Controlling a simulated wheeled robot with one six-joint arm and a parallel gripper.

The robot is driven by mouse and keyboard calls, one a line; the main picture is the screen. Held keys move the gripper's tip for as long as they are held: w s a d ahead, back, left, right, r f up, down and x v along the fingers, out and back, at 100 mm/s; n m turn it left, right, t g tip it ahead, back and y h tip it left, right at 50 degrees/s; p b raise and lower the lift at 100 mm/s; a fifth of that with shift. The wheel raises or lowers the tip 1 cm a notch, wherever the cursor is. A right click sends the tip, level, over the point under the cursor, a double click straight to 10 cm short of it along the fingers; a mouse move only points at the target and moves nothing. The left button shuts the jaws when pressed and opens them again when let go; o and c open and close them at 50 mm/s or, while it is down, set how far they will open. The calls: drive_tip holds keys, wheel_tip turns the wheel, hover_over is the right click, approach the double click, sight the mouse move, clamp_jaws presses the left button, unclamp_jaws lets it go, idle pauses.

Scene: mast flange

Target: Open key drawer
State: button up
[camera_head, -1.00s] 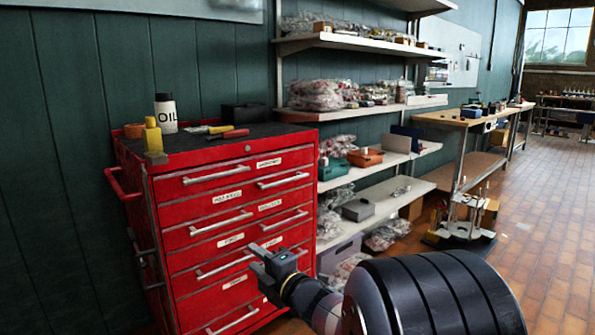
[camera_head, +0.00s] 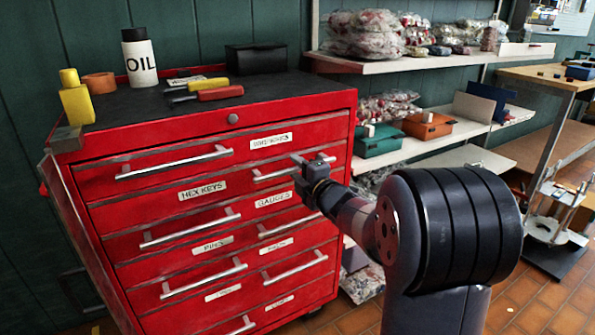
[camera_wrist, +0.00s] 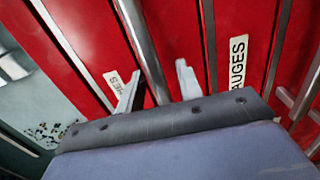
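The red tool cabinet has several drawers with silver bar handles and white labels. The label "HEX KEYS" (camera_head: 202,189) is on the second drawer from the top (camera_head: 238,187), whose handle (camera_head: 270,176) is at the right. That drawer looks shut. My gripper (camera_head: 309,163) is at the right end of this handle. In the wrist view, my gripper (camera_wrist: 158,85) is open, with the handle (camera_wrist: 142,50) running between its two fingers and gaps visible on both sides. A partly hidden label ending in "ES" or "EYS" (camera_wrist: 121,90) is behind the left finger.
The "GAUGES" label (camera_head: 272,200) marks the drawer below. Shelves (camera_head: 430,62) and a workbench (camera_head: 545,76) are at the right.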

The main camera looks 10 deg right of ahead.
drive_tip(key=shift+w+a, duration=0.15)
drive_tip(key=shift+c, duration=0.5)
clamp_jaws()
